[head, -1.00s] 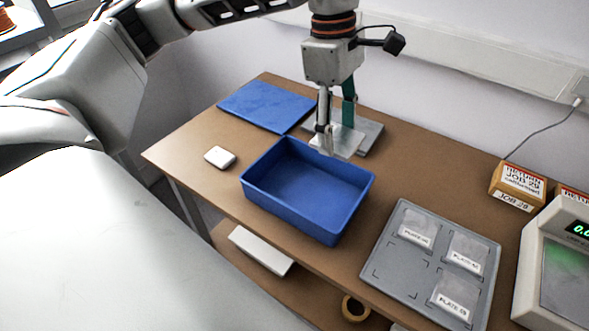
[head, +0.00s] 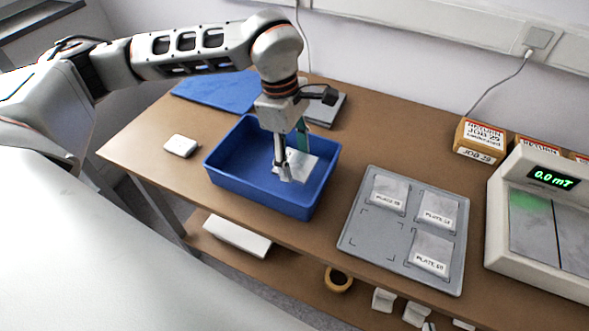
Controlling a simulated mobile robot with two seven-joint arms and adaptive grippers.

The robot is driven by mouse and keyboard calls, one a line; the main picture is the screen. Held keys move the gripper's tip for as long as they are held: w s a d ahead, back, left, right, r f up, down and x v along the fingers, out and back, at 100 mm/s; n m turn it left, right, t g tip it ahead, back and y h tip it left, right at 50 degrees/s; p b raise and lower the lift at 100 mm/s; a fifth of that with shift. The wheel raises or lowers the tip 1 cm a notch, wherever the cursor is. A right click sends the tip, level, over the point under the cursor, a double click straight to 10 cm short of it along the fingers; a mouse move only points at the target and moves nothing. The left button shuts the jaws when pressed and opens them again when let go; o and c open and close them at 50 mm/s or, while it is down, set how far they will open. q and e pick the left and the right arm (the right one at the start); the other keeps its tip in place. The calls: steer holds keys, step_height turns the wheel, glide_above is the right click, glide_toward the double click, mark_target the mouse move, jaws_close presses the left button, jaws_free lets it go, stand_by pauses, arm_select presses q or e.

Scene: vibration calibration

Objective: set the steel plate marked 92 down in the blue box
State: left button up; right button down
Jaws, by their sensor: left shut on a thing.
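The blue box (head: 262,197) stands open near the middle of the bench. My left gripper (head: 291,160) points down inside the box's outline and is shut on a pale steel plate (head: 303,163). The plate lies within the box's rim in the head view; I cannot tell whether it touches the floor of the box. No number can be read on it. My right gripper is not in view.
A grey tray (head: 357,247) right of the box holds three labelled plates, with its front-left place empty. A meter (head: 520,240) reads 0.0 mT. A white item (head: 181,145), a blue mat (head: 215,88), a grey block (head: 328,110) and yellow boxes (head: 480,139) lie around.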

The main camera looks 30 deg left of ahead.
mark_target(293, 163)
arm_select(q)
steer(key=shift+f, duration=2.25)
steer(key=shift+f, duration=0.1)
steer(key=o, duration=1.6)
steer(key=shift+f, duration=0.1)
steer(key=shift+o, duration=0.2)
steer(key=shift+r, duration=0.4)
steer(key=r, duration=0.3)
steer(key=a+r, duration=0.1)
steer(key=r, duration=0.7)
steer(key=shift+a+r+p, duration=0.2)
steer(key=shift+a+p, duration=0.15)
steer(key=shift+r, duration=0.1)
